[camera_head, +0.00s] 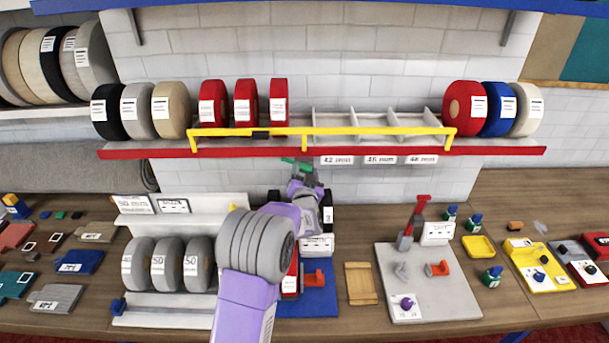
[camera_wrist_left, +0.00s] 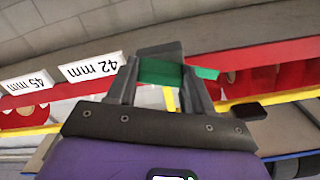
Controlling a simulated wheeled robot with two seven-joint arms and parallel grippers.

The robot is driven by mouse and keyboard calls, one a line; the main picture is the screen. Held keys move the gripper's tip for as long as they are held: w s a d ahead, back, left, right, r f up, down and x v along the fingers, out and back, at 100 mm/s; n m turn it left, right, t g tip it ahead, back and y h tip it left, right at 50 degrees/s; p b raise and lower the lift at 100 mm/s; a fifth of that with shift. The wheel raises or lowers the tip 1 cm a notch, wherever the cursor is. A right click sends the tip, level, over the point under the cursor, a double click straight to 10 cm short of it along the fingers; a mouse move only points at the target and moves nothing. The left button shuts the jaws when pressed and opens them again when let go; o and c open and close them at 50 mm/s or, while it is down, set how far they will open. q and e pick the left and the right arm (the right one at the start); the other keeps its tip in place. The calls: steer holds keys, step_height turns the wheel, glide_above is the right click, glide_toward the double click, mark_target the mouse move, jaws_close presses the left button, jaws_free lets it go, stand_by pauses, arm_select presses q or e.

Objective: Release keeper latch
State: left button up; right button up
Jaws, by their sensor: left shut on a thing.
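A yellow keeper bar (camera_head: 345,131) runs across the front of the red-edged shelf (camera_head: 500,152), with a small black block (camera_head: 261,135) on it. My left gripper (camera_head: 302,164) is just below the shelf edge, under the bar's middle. It is shut on a green tab (camera_head: 287,160), which looks like the latch. In the left wrist view the green tab (camera_wrist_left: 205,73) passes between the fingers and sticks out to the right. How the tab joins the bar is hidden. The black block (camera_wrist_left: 249,112) shows right of the fingers. My right gripper is not in view.
Several red rolls (camera_head: 245,102) stand behind the bar, left of empty slots (camera_head: 365,120). Label plates (camera_head: 337,160) hang just right of my left gripper. Below are grey rolls (camera_head: 165,264) and a grey board (camera_head: 440,300) with a red lever (camera_head: 420,207).

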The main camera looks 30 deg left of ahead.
arm_select(q)
steer(key=shift+n+b, duration=2.4)
steer(key=shift+b, duration=0.6)
steer(key=o, duration=1)
steer(key=shift+o, duration=0.2)
steer(key=shift+s, duration=0.1)
steer(key=b+v, duration=0.1)
steer(key=v, duration=0.6)
steer(key=shift+d, duration=0.2)
steer(key=shift+s, duration=0.2)
